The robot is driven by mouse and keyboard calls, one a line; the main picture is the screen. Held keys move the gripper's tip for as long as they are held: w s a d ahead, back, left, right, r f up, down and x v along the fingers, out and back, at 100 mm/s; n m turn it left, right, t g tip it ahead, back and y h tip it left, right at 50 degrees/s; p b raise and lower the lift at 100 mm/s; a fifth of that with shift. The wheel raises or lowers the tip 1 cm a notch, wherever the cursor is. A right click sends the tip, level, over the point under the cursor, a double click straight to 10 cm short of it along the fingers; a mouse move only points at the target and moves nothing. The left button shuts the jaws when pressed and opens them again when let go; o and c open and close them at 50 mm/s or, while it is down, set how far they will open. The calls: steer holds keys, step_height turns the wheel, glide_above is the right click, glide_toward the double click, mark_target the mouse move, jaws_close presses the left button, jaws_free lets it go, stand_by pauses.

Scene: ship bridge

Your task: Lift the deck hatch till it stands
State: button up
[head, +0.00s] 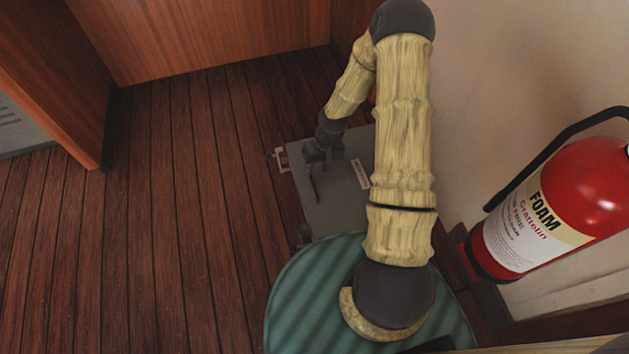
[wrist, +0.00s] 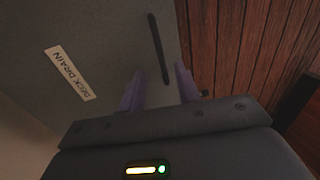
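The deck hatch (head: 335,205) is a grey panel beside the wall, partly hidden by my arm. It appears to lie flat or nearly flat at floor level; any slight tilt is hard to tell. It also fills the upper left of the wrist view (wrist: 95,30), with a white "DECK DRAIN" label (wrist: 70,74). A thin dark bar handle (wrist: 158,48) lies on it, also visible in the head view (head: 315,188). My gripper (head: 322,158) is over the hatch near the handle. In the wrist view its two purple fingers (wrist: 160,82) are apart, with the handle's end between and beyond them.
Metal fittings (head: 278,160) sit at the hatch's left edge. A red foam extinguisher (head: 575,195) stands at the right by the pale wall. Wooden panels (head: 200,35) stand at the back and left. The plank floor (head: 170,220) left of the hatch is clear.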

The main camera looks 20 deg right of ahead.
mark_target(313, 181)
steer(key=f+b, duration=0.1)
steer(key=f, duration=0.1)
steer(key=a+f+b, duration=0.1)
steer(key=f, duration=0.2)
steer(key=shift+f+b, duration=0.3)
steer(key=shift+f, duration=0.05)
jaws_close()
